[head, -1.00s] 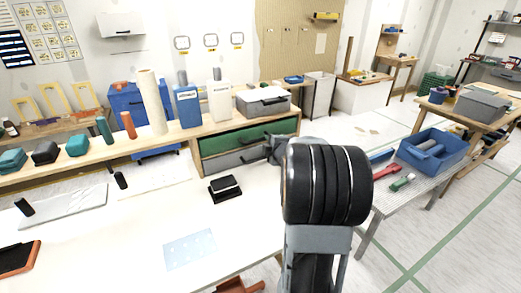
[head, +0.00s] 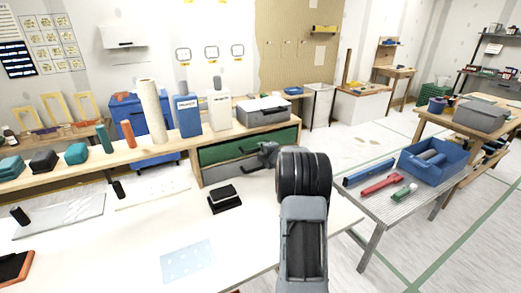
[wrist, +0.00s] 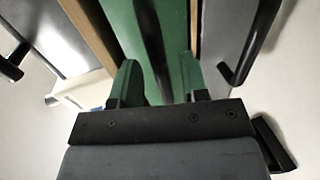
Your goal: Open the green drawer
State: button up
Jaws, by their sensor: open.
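The green drawer (head: 225,149) is the upper drawer under the wooden bench top in the head view, and its front looks flush with the cabinet. My gripper (head: 268,154) is in front of the drawer's right part, which it and my arm partly hide. In the wrist view, the green drawer front (wrist: 177,30) fills the middle. Its dark bar handle (wrist: 151,35) runs between the two fingers of my gripper (wrist: 158,82). The fingers are apart, one on each side of the bar. I cannot tell whether either touches it.
A grey drawer (head: 225,172) lies below the green one; its black handle (wrist: 252,45) shows in the wrist view. A black block (head: 225,198) sits on the white table (head: 110,250) in front. A grey case (head: 264,111) stands on the bench top. A blue bin (head: 435,162) is at right.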

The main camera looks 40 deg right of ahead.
jog(key=shift+x, duration=0.95)
jog(key=shift+c, duration=0.2)
grip_shut()
